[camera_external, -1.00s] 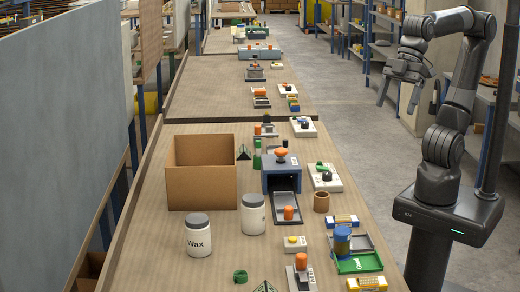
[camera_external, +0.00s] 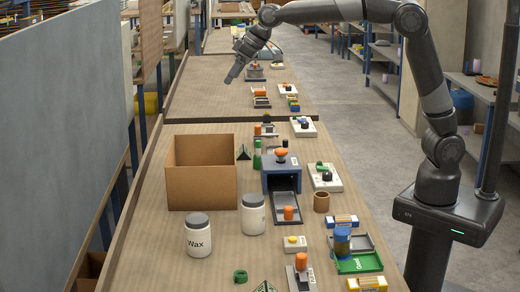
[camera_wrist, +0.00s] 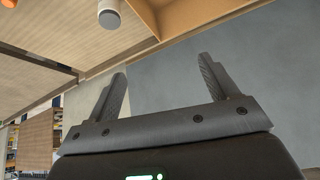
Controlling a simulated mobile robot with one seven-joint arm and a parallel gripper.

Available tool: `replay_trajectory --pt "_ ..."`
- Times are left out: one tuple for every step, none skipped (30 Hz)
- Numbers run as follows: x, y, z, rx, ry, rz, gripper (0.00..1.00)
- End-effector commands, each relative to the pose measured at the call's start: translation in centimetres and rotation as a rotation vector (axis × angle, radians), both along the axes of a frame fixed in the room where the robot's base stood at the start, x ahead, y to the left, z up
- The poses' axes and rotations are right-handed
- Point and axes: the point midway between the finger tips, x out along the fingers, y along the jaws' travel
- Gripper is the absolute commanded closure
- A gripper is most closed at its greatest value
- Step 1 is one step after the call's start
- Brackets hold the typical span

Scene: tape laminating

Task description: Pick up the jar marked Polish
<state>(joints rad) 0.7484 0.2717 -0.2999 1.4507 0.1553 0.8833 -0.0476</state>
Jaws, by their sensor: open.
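Two white jars with grey lids stand upright on the near part of the table. The left jar (camera_external: 199,240) reads "Wax". The other jar (camera_external: 253,218), to its right and a little farther back, has a label turned aside that I cannot read; no visible label says Polish. My gripper (camera_external: 231,77) is high above the table, well beyond the jars and apart from them. In the wrist view my gripper (camera_wrist: 163,85) has its two fingers spread, with nothing between them. One jar (camera_wrist: 109,18) shows at the top edge there; I cannot tell which.
An open cardboard box (camera_external: 201,187) stands behind the jars. A blue box-like fixture (camera_external: 281,176) is to the right of it. A green ring (camera_external: 240,276) and a green tray (camera_external: 360,264) lie near the front. The table's left strip is clear.

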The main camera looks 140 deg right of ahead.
Motion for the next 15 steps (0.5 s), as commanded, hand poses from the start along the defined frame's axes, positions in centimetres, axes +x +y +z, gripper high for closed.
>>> replay_trajectory --pt "-0.8 -1.9 -0.6 -0.005 0.006 -0.027 0.21" --pt "-1.1 -2.7 -0.7 -0.008 0.008 -0.04 0.21" --pt "-1.6 -3.9 -1.1 -0.013 0.011 -0.057 0.21" --pt "-2.0 -4.6 -1.3 -0.015 0.012 -0.068 0.21" --pt "-2.3 -5.4 -1.5 -0.018 0.015 -0.079 0.21" --pt "-2.8 -6.3 -1.8 -0.021 0.018 -0.093 0.21" --pt "-3.2 -7.1 -2.0 -0.024 0.02 -0.103 0.21" --pt "-3.5 -7.7 -2.2 -0.026 0.023 -0.113 0.21" --pt "-4.0 -8.5 -2.5 -0.03 0.026 -0.125 0.21" --pt "-4.4 -9.1 -2.6 -0.032 0.028 -0.134 0.21" --pt "-4.7 -9.7 -2.8 -0.034 0.031 -0.142 0.21" --pt "-5.2 -10.4 -3.1 -0.037 0.035 -0.153 0.21" --pt "-5.5 -11.0 -3.3 -0.04 0.037 -0.161 0.21" --pt "-5.8 -11.4 -3.7 -0.041 0.038 -0.166 0.21" --pt "-5.5 -11.1 -4.9 -0.038 0.037 -0.162 0.21"
